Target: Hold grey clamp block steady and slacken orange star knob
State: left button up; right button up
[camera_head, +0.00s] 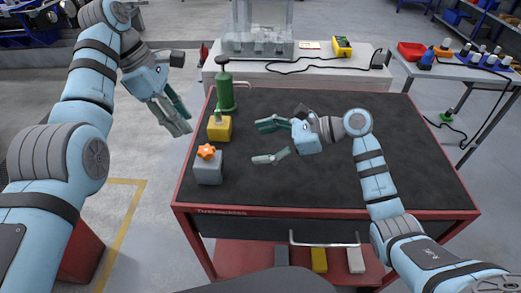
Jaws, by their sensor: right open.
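The grey clamp block (208,172) stands at the left front of the dark table top. The orange star knob (206,152) sits on top of it. My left gripper (181,123) hangs in the air left of the table, up and to the left of the block, apart from it. Its fingers overlap in this view, so I cannot tell how far they are parted. My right gripper (263,142) is open and empty over the table, right of the block, with its fingers pointing left towards the block and the yellow block.
A yellow block (219,130) with a grey top piece stands just behind the grey block. A green bottle-like thing (225,92) stands behind that. The table (400,155) is clear at the right. A white bench (300,75) stands behind.

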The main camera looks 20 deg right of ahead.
aim_at(209, 165)
jog(key=shift+s+a+f+g+y, duration=0.2)
jog(key=shift+s+a+g, duration=0.15)
jog(key=shift+s+a, duration=0.2)
jog(key=shift+s+a+f+g+y, duration=0.1)
jog(key=shift+s+a+f+g, duration=0.1)
jog(key=shift+s+a+g, duration=0.3)
jog(key=x, duration=1.3)
jog(key=shift+w+a+f, duration=0.2)
jog(key=shift+f, duration=0.05)
